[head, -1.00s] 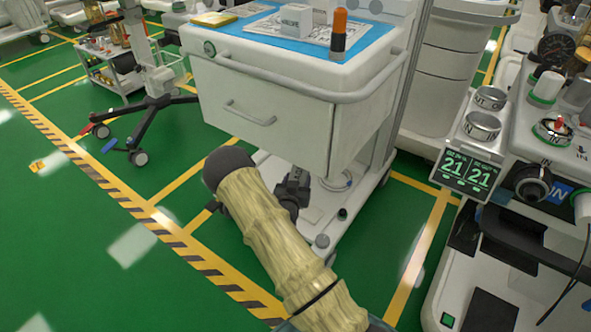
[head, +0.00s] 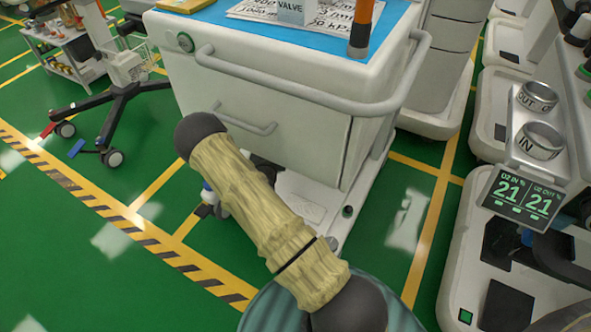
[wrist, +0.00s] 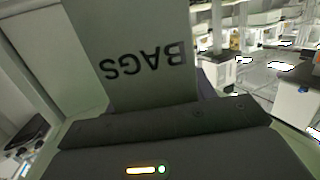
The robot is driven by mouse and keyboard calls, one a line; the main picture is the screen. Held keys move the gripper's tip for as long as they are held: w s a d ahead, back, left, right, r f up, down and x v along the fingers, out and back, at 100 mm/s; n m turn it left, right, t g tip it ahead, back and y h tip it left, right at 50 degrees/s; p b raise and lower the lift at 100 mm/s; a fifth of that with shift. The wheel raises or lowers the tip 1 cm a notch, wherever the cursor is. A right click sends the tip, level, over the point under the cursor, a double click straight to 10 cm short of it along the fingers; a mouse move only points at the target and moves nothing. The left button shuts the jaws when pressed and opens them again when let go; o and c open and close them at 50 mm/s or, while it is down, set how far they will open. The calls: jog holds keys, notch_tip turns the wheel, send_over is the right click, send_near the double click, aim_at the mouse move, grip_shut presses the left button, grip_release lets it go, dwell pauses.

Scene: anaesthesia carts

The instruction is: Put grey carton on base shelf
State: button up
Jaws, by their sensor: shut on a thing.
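The grey carton (wrist: 150,60), printed BAGS, is held at my gripper (wrist: 165,125) in the wrist view. The lettering appears upside down, and the carton's far end runs out of the picture. In the head view my arm hides the carton and most of the gripper. The base shelf (head: 325,207) is the low white deck under the drawer of the white cart (head: 260,90). My forearm crosses in front of its left part. A faint pale flat shape lies on the deck; I cannot tell what it is.
The cart's grey rail (head: 310,98) and drawer handle (head: 243,121) jut out above the shelf. An orange-topped bottle (head: 362,30) and a VALVE box (head: 290,10) stand on top. A machine with a 21/21 display (head: 522,198) is at right.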

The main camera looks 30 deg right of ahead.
jog(key=shift+s, duration=0.2)
jog(key=shift+d+f+b, duration=0.1)
jog(key=shift+f+b, duration=1.3)
jog(key=shift+f, duration=1.05)
jog(key=shift+f+b, duration=1.5)
jog(key=shift+f, duration=1)
jog(key=shift+f, duration=0.15)
jog(key=o, duration=1.3)
